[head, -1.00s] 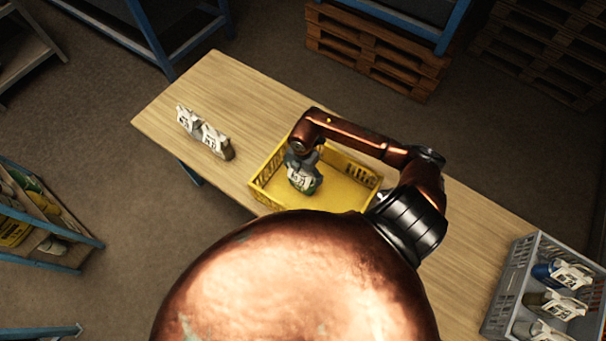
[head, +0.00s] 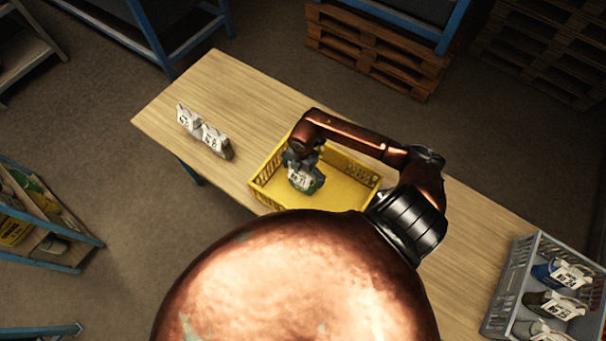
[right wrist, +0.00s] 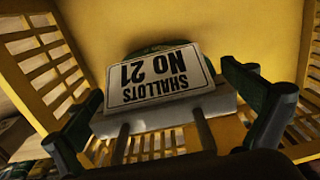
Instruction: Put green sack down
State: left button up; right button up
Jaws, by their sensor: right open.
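The green sack (head: 308,181) is in the left part of the yellow crate (head: 262,190) on the wooden table. In the right wrist view the sack's white label (right wrist: 160,78) reads "SHALLOTS NO 21", upside down, with only a little green cloth (right wrist: 158,50) showing behind it. My right gripper (head: 301,160) is over the sack inside the crate. In the right wrist view my right gripper (right wrist: 172,115) is open, with its fingers apart on either side of the sack. The sack's underside is hidden. My left gripper is not in view.
Two pale labelled sacks (head: 204,132) stand on the table left of the crate. A grey crate (head: 502,290) with several sacks is at the lower right. The crate's right part is empty. The table (head: 215,85) is clear at its far left.

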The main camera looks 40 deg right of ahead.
notch_tip(320, 180, up, 12)
jog(key=shift+r+b, duration=0.1)
jog(key=shift+b, duration=0.8)
